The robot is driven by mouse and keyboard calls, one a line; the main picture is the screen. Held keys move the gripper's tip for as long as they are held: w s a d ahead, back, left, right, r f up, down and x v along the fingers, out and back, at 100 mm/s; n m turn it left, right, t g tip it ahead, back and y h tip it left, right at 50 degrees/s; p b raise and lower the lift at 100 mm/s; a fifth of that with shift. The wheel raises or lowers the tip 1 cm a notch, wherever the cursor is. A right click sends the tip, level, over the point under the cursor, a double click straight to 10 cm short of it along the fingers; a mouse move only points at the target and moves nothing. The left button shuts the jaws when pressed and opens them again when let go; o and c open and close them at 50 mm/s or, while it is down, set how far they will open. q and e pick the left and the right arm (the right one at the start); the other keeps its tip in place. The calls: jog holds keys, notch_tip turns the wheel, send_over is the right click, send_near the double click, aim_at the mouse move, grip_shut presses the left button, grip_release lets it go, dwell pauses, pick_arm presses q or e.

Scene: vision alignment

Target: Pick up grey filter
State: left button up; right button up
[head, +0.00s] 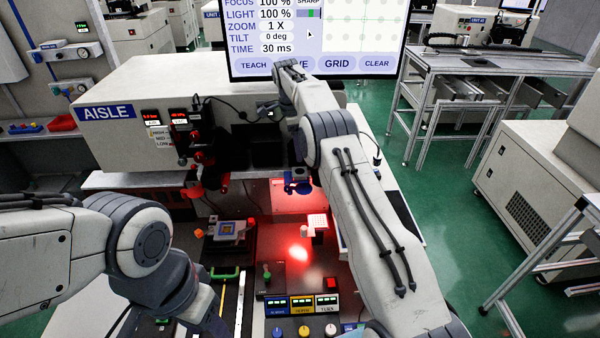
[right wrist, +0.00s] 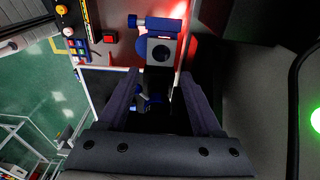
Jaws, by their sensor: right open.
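My right gripper (right wrist: 160,76) is open in the right wrist view, its two dark fingers apart with nothing clearly held between them. A grey square piece with a dark round centre (right wrist: 163,52) lies just beyond the fingertips, beside a blue fixture with a knob (right wrist: 160,23). I cannot tell whether this piece is the grey filter. A small blue object (right wrist: 148,99) shows in the dark space between the fingers. In the head view, my right arm reaches forward to the dark bins (head: 268,150), and its fingers are not clear. My left gripper is out of sight.
A red-lit bench holds a blue fixture (head: 298,187), a small stage (head: 228,231) and a button panel (head: 302,305). The AISLE machine housing (head: 125,88) and a monitor (head: 318,40) stand behind. A black cable (right wrist: 296,95) hangs at right in the wrist view.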

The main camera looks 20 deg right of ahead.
aim_at(300, 171)
notch_tip(300, 171, down, 3)
jog(key=shift+d+r+p, duration=0.1)
jog(key=shift+p, duration=0.25)
notch_tip(300, 171, down, 5)
jog(key=p, duration=0.3)
jog(key=shift+r+p, duration=0.15)
jog(key=shift+p, duration=0.15)
jog(key=shift+f, duration=0.4)
jog(key=c, duration=0.9)
jog(key=shift+r, duration=0.1)
jog(key=shift+c, duration=0.2)
